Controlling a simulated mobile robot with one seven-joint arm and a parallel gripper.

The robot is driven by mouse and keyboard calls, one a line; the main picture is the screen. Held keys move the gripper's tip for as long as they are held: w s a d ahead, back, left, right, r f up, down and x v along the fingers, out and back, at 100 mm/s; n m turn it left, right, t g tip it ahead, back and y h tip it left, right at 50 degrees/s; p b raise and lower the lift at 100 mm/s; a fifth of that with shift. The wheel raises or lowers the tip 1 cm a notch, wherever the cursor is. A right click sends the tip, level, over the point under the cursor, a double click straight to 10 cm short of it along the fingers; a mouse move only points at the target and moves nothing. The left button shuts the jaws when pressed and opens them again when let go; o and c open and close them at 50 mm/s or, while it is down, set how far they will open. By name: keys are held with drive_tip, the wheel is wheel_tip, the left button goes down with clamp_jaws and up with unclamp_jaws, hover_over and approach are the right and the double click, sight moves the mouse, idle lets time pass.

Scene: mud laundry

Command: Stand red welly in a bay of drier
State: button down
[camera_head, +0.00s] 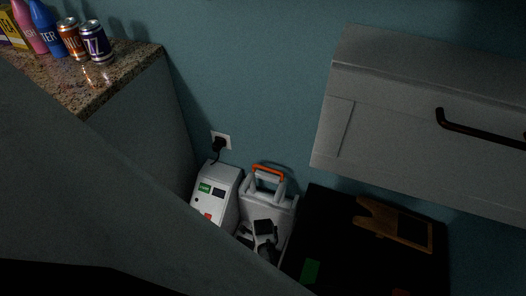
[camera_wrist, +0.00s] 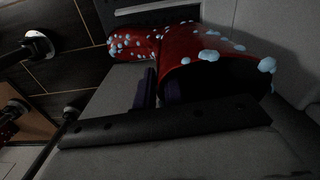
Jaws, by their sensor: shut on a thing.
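The red welly (camera_wrist: 182,45), glossy with pale blue spots, fills the upper middle of the wrist view. Its dark open top faces right and toward the camera, and its foot points to the upper left. My gripper (camera_wrist: 160,88) is shut on the welly at the rim of its shaft, with dark purple fingers. The welly looks tilted over rather than upright. In the head view neither the welly nor my gripper shows; my dark arm covers the lower left. I cannot make out the drier's bays for certain in either view.
A white device (camera_head: 217,190) and a grey caddy with an orange handle (camera_head: 267,175) stand by the wall. A stone counter (camera_head: 120,75) holds bottles and cans. A cabinet (camera_head: 420,100) juts out above a black top with a wooden board (camera_head: 395,227). Dark rods with pale round ends (camera_wrist: 38,42) show at left.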

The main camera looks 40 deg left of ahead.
drive_tip(key=shift+r, duration=0.1)
idle(0.6)
drive_tip(key=shift+m+p, duration=0.35)
drive_tip(key=shift+m, duration=0.25)
drive_tip(key=shift+s, duration=0.1)
drive_tip(key=shift+f, duration=0.65)
idle(0.5)
drive_tip(key=shift+f, duration=0.65)
idle(0.3)
